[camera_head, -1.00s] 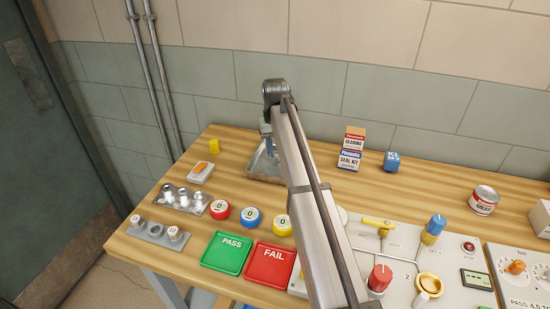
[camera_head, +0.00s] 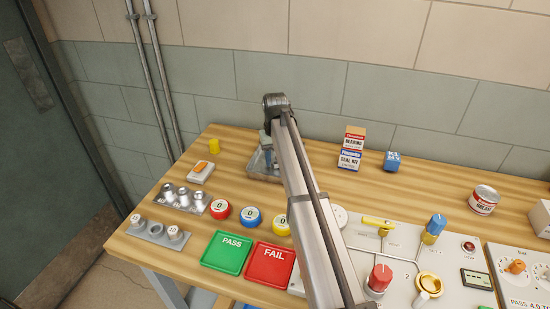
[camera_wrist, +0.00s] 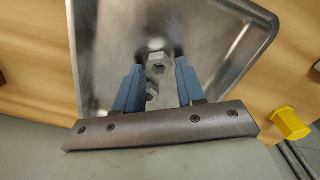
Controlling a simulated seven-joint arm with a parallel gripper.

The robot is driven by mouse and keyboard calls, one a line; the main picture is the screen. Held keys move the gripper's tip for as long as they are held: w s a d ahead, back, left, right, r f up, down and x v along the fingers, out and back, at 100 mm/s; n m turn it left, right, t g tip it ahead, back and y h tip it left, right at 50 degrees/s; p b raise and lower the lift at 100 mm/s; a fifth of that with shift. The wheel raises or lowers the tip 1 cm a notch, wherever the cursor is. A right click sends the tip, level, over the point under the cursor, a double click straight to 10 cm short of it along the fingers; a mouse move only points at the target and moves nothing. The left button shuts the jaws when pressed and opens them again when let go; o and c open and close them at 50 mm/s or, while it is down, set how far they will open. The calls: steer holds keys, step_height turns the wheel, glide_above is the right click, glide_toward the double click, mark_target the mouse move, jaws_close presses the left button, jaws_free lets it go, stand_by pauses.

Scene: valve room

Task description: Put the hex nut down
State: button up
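A silver hex nut (camera_wrist: 157,63) shows between my fingertips in the wrist view, over the floor of a shiny metal tray (camera_wrist: 232,55). My gripper (camera_wrist: 160,58) has blue fingers with dark tips, reaching down into the tray. The fingers look apart, with a small gap to each side of the nut. A second pale metal shape (camera_wrist: 152,90), a nut or a reflection, lies nearer the palm. In the head view the tray (camera_head: 257,168) stands at the bench's back, and my arm hides part of it and the nut.
A yellow hex piece (camera_wrist: 290,123) is beside the tray.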

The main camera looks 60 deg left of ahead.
mark_target(275, 162)
steer(key=shift+o, duration=1)
steer(key=shift+r, duration=0.1)
step_height(275, 162, up, 12)
